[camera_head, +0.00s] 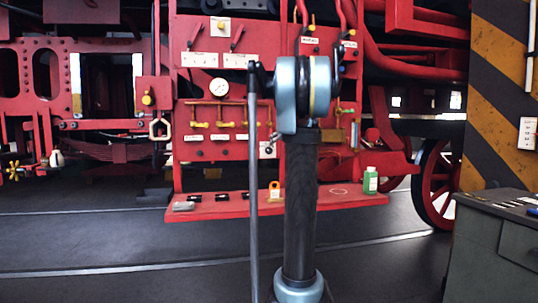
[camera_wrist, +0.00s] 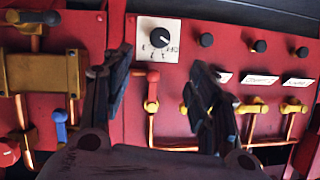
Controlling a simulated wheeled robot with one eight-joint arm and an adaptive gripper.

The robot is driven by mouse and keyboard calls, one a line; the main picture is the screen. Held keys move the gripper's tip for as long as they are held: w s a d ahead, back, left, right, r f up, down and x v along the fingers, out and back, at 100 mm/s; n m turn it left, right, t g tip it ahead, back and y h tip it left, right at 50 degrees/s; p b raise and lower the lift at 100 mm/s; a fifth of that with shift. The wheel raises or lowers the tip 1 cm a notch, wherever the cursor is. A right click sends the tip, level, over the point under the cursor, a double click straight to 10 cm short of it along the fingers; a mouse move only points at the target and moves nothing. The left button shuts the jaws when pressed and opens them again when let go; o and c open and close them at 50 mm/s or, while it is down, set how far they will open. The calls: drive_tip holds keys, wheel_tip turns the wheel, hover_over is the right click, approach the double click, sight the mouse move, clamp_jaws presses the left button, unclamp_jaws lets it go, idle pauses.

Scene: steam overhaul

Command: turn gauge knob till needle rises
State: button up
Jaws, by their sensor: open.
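In the wrist view, a dark knob (camera_wrist: 159,38) sits on a square white plate with markings, beyond and between my fingers. I cannot tell if this is the gauge knob. My gripper (camera_wrist: 161,67) is open and empty, its two dark fingers apart and not visibly touching any knob. In the head view my gripper is hidden behind my arm.
Several black knobs (camera_wrist: 259,46) and yellow-handled valves (camera_wrist: 254,106) line the panel on the right. A brass block (camera_wrist: 42,73) and blue lever (camera_wrist: 61,126) are at left. A red shelf (camera_head: 235,209) juts out below, bearing a green bottle (camera_head: 370,181). A grey cabinet (camera_head: 488,240) stands at right.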

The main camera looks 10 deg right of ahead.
sight(269, 150)
drive_tip(key=x, duration=1.7)
drive_tip(key=shift+w+f, duration=0.1)
drive_tip(key=shift+f, duration=0.05)
drive_tip(key=c, duration=1.1)
